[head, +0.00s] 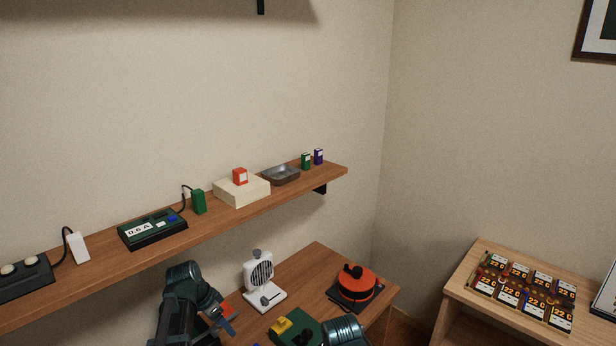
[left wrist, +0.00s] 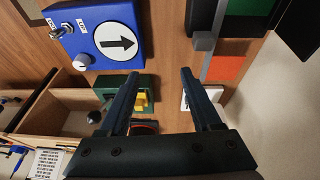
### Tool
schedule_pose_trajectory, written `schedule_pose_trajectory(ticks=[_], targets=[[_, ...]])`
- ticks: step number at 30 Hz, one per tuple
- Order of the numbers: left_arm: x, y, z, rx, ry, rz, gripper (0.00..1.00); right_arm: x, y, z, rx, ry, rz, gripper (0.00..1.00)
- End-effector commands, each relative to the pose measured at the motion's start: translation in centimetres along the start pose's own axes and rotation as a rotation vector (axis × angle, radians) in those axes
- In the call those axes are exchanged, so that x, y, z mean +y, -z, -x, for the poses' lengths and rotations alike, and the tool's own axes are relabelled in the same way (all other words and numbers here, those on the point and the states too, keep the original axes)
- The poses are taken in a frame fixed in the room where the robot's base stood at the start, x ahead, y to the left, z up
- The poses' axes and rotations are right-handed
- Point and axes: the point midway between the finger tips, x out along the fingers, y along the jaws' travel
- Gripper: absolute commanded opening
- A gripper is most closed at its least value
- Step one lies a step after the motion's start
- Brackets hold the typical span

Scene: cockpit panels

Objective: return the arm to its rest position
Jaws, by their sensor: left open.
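My left arm is at the lower middle of the head view, and its gripper (head: 214,315) is low over the desk, partly hidden by the arm. In the left wrist view the two dark fingers of my left gripper (left wrist: 158,75) stand wide apart with nothing held between them. Beyond them lie a green box with a yellow part (left wrist: 141,101) and a blue box with an arrow dial (left wrist: 118,42). A dark rounded part of my other arm shows at the bottom of the head view; its gripper is not in view.
A wall shelf (head: 90,277) above the desk carries several small devices. On the desk (head: 312,262) stand a white fan-like device (head: 260,273) and a round orange device (head: 356,284). A side table on the right holds a panel of labelled displays (head: 524,287).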

Motion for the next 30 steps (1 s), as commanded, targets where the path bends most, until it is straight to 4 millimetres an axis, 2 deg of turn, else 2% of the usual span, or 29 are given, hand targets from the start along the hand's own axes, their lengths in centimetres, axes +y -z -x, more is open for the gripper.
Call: schedule_pose_trajectory(ticks=[1,6,9,12,15,19,23,30], targets=[[3.8,0.6,-0.6,-0.039,-0.013,0.011,0.65,0.0,0.0,0.0,0.000,0.000,0.000,0.64],[13.8,1.2,-2.1,-0.184,0.000,0.108,0.65,0.0,0.0,0.0,0.000,0.000,0.000,0.64],[18.7,0.7,-2.4,-0.255,0.038,0.165,0.65,0.0,0.0,0.0,0.000,0.000,0.000,0.64],[22.6,-0.1,-2.4,-0.308,0.085,0.215,0.65,0.0,0.0,0.0,0.000,0.000,0.000,0.64],[25.2,-0.9,-2.3,-0.341,0.131,0.255,0.65,0.0,0.0,0.0,0.000,0.000,0.000,0.64],[27.1,-1.6,-2.1,-0.361,0.173,0.291,0.65,0.0,0.0,0.0,0.000,0.000,0.000,0.64],[27.7,-1.8,-2.1,-0.368,0.192,0.307,0.65,0.0,0.0,0.0,0.000,0.000,0.000,0.64],[27.7,-1.8,-2.1,-0.368,0.193,0.311,0.65,0.0,0.0,0.0,0.000,0.000,0.000,0.64]])
